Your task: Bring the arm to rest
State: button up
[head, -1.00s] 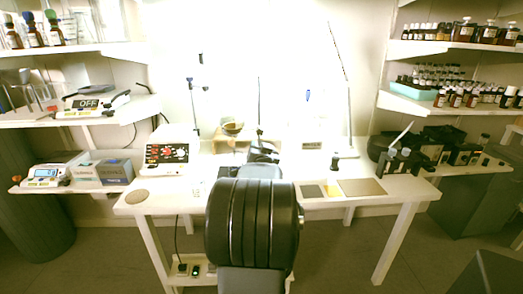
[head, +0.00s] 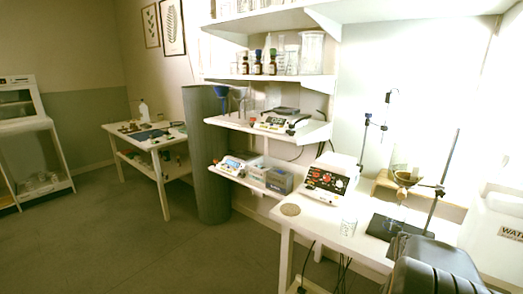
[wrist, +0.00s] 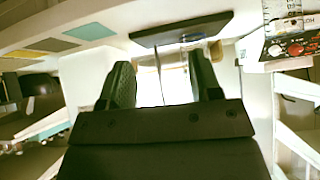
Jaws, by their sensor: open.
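My gripper (wrist: 158,78) shows in the wrist view with its two dark fingers apart and nothing held between them. A bright patch and a thin strip show in the gap behind them. The white worktable (head: 330,235) fills the lower right of the head view, and its top runs across the upper part of the wrist view. My dark arm covers the lower right corner of the head view; the gripper itself cannot be made out there. A dark flat plate (wrist: 185,29) lies on the table beyond the fingertips in the wrist view.
A stand with a glass funnel (head: 404,178) is behind. Shelves (head: 262,130) hold bottles and scales. The floor at left (head: 120,245) is clear.

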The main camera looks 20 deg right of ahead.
jog(key=a+r+n+y+p, duration=0.2)
jog(key=a+r+n+p, duration=0.2)
jog(key=a, duration=0.8)
jog(key=s+a+r+n+g+y+p, duration=0.1)
jog(key=a+r+p, duration=0.5)
jog(key=a, duration=0.6)
jog(key=s+a+r+n+y+p, duration=0.1)
jog(key=a+r+n+y+p, duration=0.3)
jog(key=a+r, duration=0.4)
jog(key=a+n+p, duration=0.1)
jog(key=a+n, duration=0.1)
jog(key=a, duration=0.1)
jog(key=shift+a+r+n, duration=0.15)
jog(key=shift+a+n, duration=0.15)
jog(key=shift+a, duration=0.1)
